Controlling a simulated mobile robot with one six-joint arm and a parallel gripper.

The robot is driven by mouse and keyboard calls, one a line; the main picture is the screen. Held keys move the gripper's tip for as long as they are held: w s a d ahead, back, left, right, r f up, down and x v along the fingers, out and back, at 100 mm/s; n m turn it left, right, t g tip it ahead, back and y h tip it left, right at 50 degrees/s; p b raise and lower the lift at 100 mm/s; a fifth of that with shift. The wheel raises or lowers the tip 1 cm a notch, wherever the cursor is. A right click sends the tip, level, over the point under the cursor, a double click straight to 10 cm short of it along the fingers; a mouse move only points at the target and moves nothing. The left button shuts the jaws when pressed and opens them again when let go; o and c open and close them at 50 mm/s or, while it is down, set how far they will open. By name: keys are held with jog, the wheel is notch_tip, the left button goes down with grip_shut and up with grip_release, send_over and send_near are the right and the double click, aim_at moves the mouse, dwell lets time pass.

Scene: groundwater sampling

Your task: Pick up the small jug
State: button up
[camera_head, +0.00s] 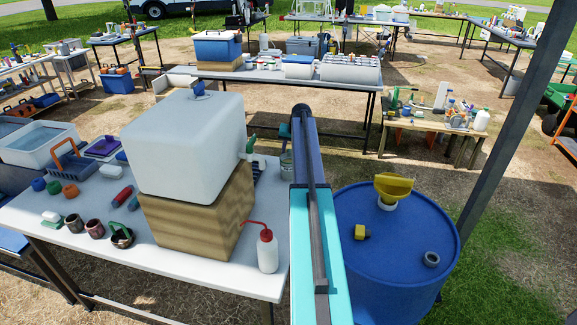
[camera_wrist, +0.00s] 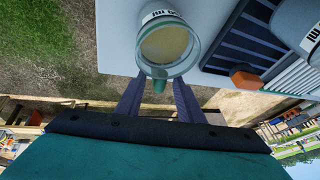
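A small clear jug (camera_wrist: 166,42) with dark lettering on a white label is at the top of the wrist view, seen into its open round mouth. Its inside looks yellowish, and a green-tinted part sticks out toward my gripper. My gripper (camera_wrist: 159,86) has its two dark fingers apart, one on each side of that part, with the tips close to the jug's rim. I cannot tell whether they touch it. In the head view, the jug (camera_head: 286,164) stands at the right edge of the white table (camera_head: 205,265), partly hidden by my arm.
A large white container (camera_head: 180,145) with a green tap sits on a wooden box (camera_head: 200,217) left of the jug. A red-capped wash bottle (camera_head: 267,252) stands nearer. A blue barrel (camera_head: 390,265) with a yellow funnel (camera_head: 393,188) stands right of my arm. A dark slotted rack (camera_wrist: 247,42) lies beside the jug.

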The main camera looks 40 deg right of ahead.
dwell(0.3)
grip_shut()
dwell(1.3)
